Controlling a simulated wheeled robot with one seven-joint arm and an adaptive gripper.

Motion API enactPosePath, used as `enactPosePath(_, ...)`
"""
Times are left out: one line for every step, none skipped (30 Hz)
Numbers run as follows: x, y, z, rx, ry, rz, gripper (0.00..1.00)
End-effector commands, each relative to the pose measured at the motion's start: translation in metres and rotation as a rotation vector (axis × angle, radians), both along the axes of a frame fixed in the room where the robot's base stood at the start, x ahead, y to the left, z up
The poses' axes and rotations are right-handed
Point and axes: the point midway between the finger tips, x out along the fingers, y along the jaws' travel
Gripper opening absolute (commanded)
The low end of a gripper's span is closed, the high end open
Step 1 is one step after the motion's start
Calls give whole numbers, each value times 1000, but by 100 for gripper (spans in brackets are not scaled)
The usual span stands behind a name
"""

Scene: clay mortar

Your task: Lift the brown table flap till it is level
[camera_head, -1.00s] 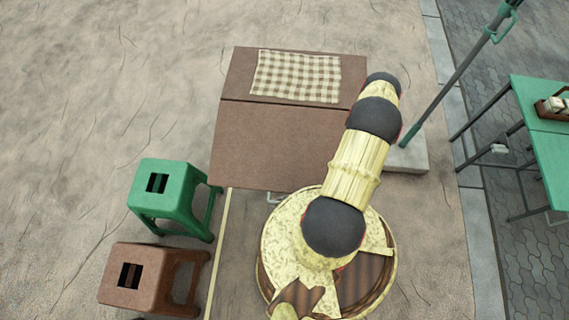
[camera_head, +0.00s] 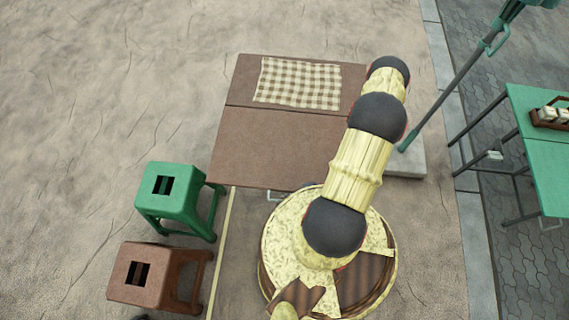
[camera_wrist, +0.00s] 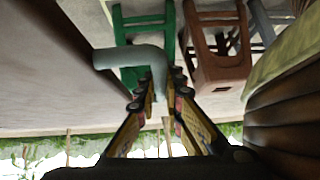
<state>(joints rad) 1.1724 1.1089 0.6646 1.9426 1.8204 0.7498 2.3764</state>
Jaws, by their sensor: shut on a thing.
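The brown table flap (camera_head: 270,145) is the near part of the brown table in the head view. It looks close to in line with the fixed far part (camera_head: 240,85), with a thin seam between them; I cannot tell if it is exactly level. A brown surface, likely the flap, shows at the left of the wrist view (camera_wrist: 55,45). My gripper (camera_wrist: 158,90) is shut on a grey bent bar (camera_wrist: 132,57), seemingly the flap's handle or support. The head view does not show my gripper; my arm covers the table's right side.
A checked cloth (camera_head: 298,83) lies on the fixed part. A green stool (camera_head: 185,200) and a brown stool (camera_head: 150,275) stand at the left. A grey pole (camera_head: 445,95) stands right of my arm, and a green table (camera_head: 545,150) is at the far right.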

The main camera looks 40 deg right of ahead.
Motion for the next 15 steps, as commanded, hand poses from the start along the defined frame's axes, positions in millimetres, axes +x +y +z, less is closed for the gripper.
enactPosePath(-1,2,0,4,4,0,0)
enactPosePath(-1,2,0,3,4,-1,10)
enactPosePath(-1,2,0,3,4,0,12)
enactPosePath(-1,2,0,3,3,0,14)
enactPosePath(-1,2,0,3,3,0,16)
enactPosePath(-1,1,0,2,2,0,18)
enactPosePath(-1,1,0,2,2,0,18)
enactPosePath(-1,1,0,2,2,0,18)
enactPosePath(0,1,0,2,1,-1,18)
enactPosePath(0,1,0,1,1,0,18)
enactPosePath(0,1,0,1,1,0,18)
enactPosePath(0,0,0,1,1,0,18)
enactPosePath(0,0,0,1,1,0,18)
enactPosePath(0,0,0,1,0,-1,18)
enactPosePath(0,0,0,1,0,-1,18)
